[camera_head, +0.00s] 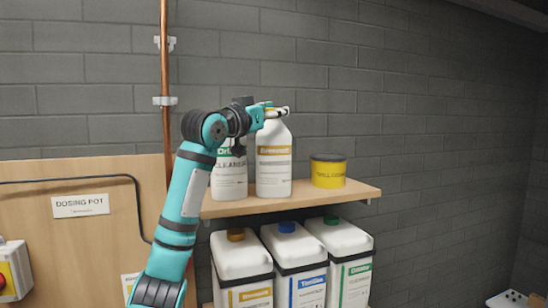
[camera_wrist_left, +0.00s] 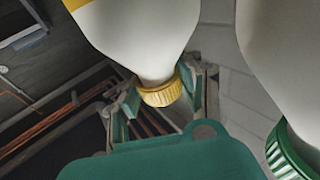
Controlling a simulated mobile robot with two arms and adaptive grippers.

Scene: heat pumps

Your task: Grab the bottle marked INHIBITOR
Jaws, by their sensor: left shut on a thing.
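A white bottle with a yellow-orange label band (camera_head: 274,165) stands upright on the wooden shelf; its label word is too small to read surely. My left gripper (camera_head: 273,112) is at the top of this bottle, shut on its neck and cap. In the left wrist view its yellow cap (camera_wrist_left: 160,93) sits between the two fingers, and the white body (camera_wrist_left: 140,35) shows beyond. A second white bottle with a green label, reading CLEANER (camera_head: 229,180), stands just left of it, partly behind my arm. Its green cap (camera_wrist_left: 288,152) shows at the right in the left wrist view.
A yellow tin with a dark lid (camera_head: 328,172) stands right on the shelf (camera_head: 310,196). Several white canisters with coloured caps (camera_head: 290,245) stand below. A copper pipe (camera_head: 164,60) runs up the wall at left. The space above the shelf is free.

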